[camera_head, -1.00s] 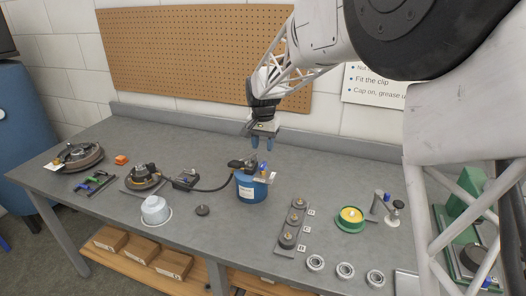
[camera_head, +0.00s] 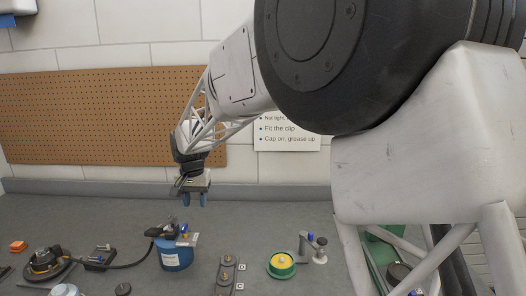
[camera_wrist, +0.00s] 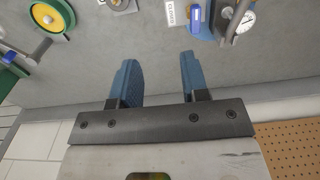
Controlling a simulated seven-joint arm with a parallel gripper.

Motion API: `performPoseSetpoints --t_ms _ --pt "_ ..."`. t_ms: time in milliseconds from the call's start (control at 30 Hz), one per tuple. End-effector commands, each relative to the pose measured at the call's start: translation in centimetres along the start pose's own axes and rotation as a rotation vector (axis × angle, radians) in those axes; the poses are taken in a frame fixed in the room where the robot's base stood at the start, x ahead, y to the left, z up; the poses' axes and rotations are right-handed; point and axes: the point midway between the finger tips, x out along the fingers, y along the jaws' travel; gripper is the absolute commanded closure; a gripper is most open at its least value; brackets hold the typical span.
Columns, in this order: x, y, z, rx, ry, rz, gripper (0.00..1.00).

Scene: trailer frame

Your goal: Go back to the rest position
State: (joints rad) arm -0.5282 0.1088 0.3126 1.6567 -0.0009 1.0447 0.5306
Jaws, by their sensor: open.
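My gripper (camera_head: 195,200) hangs above the back of the grey workbench (camera_head: 120,215), fingers pointing down. Its two blue fingers are apart with nothing between them. They also show in the wrist view (camera_wrist: 160,82), over bare bench surface. A blue tub (camera_head: 175,258) with fittings on its lid stands below and in front of the gripper, apart from it.
A green dish with a yellow centre (camera_head: 281,263) and a small stand (camera_head: 313,247) are to the right. A dark plate with round parts (camera_head: 227,270) lies between. A hub on a disc (camera_head: 44,263) and an orange block (camera_head: 18,246) are left. A pegboard (camera_head: 80,115) covers the wall behind.

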Motion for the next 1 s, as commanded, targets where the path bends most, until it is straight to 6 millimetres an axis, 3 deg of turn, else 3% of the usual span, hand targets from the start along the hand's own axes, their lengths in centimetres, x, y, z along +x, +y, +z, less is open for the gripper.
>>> performPoseSetpoints --t_ms 200,500,1000 --pt "-3.1 6.9 2.5 0.006 0.025 -0.010 0.58" --pt "-6.1 15.7 7.4 0.008 0.058 -0.018 0.58" --pt "-8.3 28.0 17.9 0.014 0.117 -0.019 0.58"
